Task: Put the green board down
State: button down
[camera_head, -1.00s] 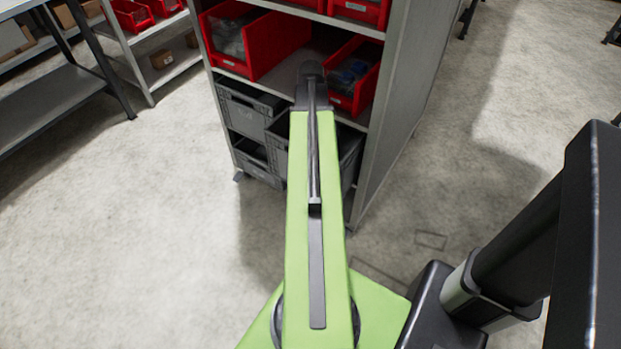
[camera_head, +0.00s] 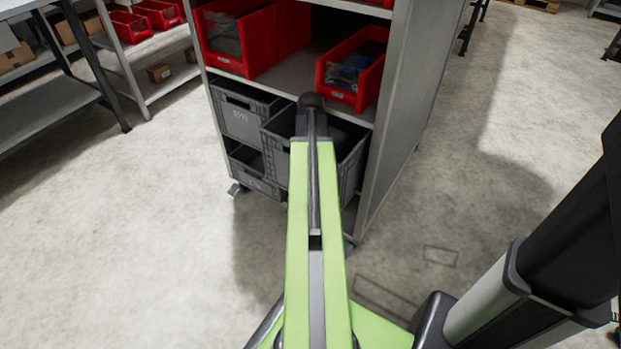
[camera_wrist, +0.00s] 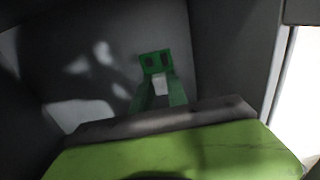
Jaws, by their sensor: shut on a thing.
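The green board (camera_wrist: 155,61), a small dark green piece with two dark spots, shows in the wrist view just past the tip of my gripper (camera_wrist: 160,90). My gripper is shut on it; the exact contact is too dark to make out. Grey walls surround it, and light patches lie on the grey surface behind. I cannot tell whether the board touches that surface. In the head view my arm reaches down to the grey crate (camera_head: 352,170) that juts out of the rack, and hides my gripper and the board.
The grey rack (camera_head: 400,110) holds red bins (camera_head: 350,70) above and other grey crates (camera_head: 240,112) at left. Its side panel stands close right of the jutting crate. Shelving (camera_head: 50,100) stands at far left. The floor in front is clear.

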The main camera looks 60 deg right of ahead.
notch_tip(320, 180, down, 4)
jog(key=b, duration=0.4)
jog(key=shift+f, duration=0.2)
jog(key=shift+r, duration=0.2)
jog(key=shift+f, duration=0.15)
jog(key=c, duration=1.3)
grip_release()
notch_tip(320, 180, up, 13)
jog(key=p, duration=1.2)
jog(key=shift+f+p, duration=0.2)
jog(key=shift+p, duration=0.15)
jog(key=shift+f, duration=0.1)
